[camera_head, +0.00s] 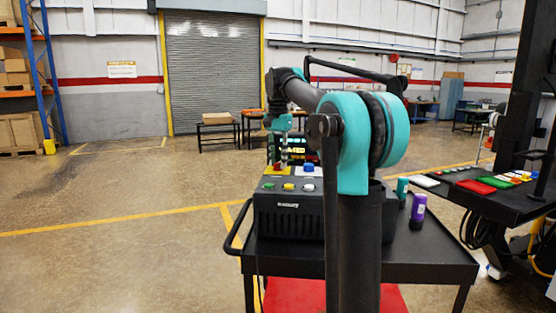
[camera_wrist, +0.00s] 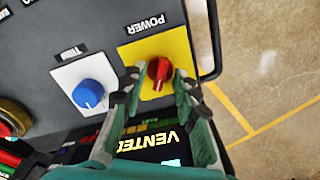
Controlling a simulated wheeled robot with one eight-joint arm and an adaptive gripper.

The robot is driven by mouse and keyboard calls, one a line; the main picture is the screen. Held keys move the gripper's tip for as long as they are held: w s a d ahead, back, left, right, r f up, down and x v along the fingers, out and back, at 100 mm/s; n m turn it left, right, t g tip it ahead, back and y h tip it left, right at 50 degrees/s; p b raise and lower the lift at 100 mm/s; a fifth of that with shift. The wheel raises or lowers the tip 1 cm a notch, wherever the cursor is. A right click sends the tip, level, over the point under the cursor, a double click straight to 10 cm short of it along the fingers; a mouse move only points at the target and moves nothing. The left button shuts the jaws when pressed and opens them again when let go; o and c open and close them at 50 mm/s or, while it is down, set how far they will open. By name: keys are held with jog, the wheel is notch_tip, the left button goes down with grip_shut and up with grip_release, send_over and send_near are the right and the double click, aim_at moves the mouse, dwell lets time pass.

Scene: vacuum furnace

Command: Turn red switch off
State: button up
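The red switch (camera_wrist: 159,70) is a round red knob on a yellow plate (camera_wrist: 143,54) marked POWER, on a dark control box. In the wrist view my gripper (camera_wrist: 160,83) has its two fingers on either side of the knob, with small gaps visible. It looks open; contact with the knob cannot be made out. In the head view my gripper (camera_head: 283,160) points down at the box's top panel, by the yellow plate (camera_head: 271,171). The knob is small there and partly hard to make out.
A blue knob (camera_wrist: 88,92) on a white plate sits beside the yellow plate. Green, yellow and white buttons (camera_head: 288,187) line the box (camera_head: 290,215) front. A display marked VENTED (camera_wrist: 155,143) lies near the fingers. A purple bottle (camera_head: 418,208) stands on the black cart (camera_head: 430,258).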

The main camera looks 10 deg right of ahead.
jog(key=shift+c, duration=0.3)
grip_shut()
jog(key=shift+n, duration=0.4)
jog(key=n, duration=0.5)
jog(key=shift+n, duration=0.3)
jog(key=n, duration=0.5)
jog(key=shift+n, duration=0.4)
jog(key=shift+o, duration=0.3)
grip_release()
